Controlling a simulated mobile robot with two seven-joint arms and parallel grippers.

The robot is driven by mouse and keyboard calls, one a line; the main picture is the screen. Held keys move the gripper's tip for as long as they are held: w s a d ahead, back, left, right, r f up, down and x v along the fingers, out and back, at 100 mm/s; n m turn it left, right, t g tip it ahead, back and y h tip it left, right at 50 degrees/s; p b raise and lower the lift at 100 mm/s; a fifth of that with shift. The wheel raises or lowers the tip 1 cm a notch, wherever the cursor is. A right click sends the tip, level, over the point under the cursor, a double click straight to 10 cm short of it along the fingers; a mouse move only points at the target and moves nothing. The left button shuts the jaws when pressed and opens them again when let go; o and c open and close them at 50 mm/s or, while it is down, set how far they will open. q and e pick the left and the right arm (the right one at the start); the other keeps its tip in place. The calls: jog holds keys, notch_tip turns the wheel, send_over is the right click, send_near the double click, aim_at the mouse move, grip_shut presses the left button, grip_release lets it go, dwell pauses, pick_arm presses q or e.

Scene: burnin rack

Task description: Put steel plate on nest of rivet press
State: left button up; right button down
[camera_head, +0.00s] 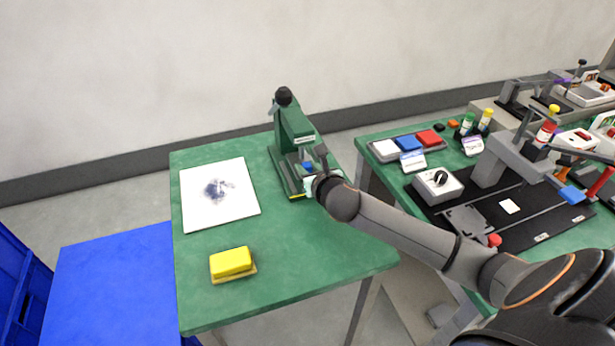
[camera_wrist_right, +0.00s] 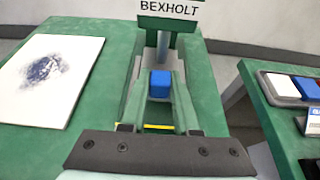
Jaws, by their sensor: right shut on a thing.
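The green rivet press (camera_head: 296,135) stands at the back right of the left table, and it also shows in the right wrist view (camera_wrist_right: 183,62). A blue block (camera_wrist_right: 160,84) sits low in the middle of the press, below its ram; I cannot tell whether it is the nest. My left gripper is out of view.
A white board with a dark smudge (camera_head: 240,200) lies left of the press. A yellow block (camera_head: 231,262) lies near the front of the green table (camera_head: 310,265). The right table holds a colored tray (camera_head: 383,151) and a fixture on a black mat (camera_head: 525,228). The green table's front middle is clear.

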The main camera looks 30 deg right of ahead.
jog(key=shift+f, duration=1.3)
jog(key=shift+f, duration=0.15)
jog(key=c, duration=0.9)
grip_release()
jog(key=shift+s, duration=0.1)
jog(key=shift+r, duration=0.2)
jog(key=p+v, duration=0.1)
jog(key=v, duration=1.1)
